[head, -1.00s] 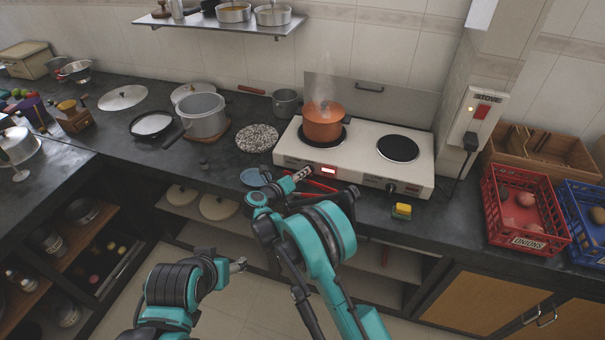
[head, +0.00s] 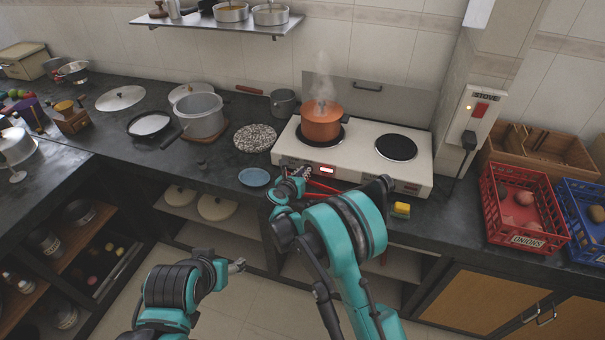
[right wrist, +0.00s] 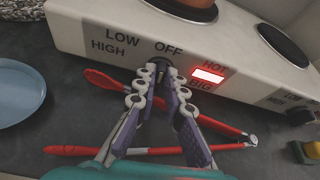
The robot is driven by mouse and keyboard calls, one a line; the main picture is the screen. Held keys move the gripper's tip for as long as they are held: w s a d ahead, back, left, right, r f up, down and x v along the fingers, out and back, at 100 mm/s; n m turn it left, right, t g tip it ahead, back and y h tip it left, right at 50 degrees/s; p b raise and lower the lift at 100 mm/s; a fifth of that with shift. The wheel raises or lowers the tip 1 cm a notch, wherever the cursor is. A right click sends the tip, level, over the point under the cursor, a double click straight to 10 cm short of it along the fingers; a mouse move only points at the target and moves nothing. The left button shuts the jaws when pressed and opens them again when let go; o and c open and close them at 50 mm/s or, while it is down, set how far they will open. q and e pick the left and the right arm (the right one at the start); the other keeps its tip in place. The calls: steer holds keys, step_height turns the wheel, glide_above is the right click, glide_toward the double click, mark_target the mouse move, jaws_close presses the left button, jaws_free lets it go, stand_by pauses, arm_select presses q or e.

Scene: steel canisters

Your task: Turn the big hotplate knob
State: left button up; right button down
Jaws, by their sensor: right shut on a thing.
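The white hotplate (head: 352,158) stands on the counter with an orange pot (head: 322,122) steaming on its left plate. In the right wrist view, the big knob (right wrist: 170,70) is a small dark shape, mostly hidden by my fingertips. It sits on the front panel below OFF, beside the lit red HOT lamp (right wrist: 208,75) and the BIG label. My right gripper (right wrist: 163,74) is shut on the knob; it also shows in the head view (head: 302,173). My left gripper (head: 238,266) hangs away in front of the counter, its jaws too small to read.
Red tongs (right wrist: 110,82) lie on the counter beneath my right fingers. A blue plate (head: 255,177) lies to the left, a yellow sponge (head: 401,209) to the right. The right plate (head: 396,147) is bare. Red and blue crates stand at far right.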

steer(key=shift+d+m+y, duration=0.2)
steer(key=shift+m+y, duration=0.1)
steer(key=shift+m, duration=0.2)
stand_by(0.3)
steer(key=c, duration=1.9)
jaws_free()
steer(key=shift+w, duration=0.1)
steer(key=v, duration=1.2)
steer(key=shift+d+f, duration=0.1)
steer(key=shift+f, duration=0.05)
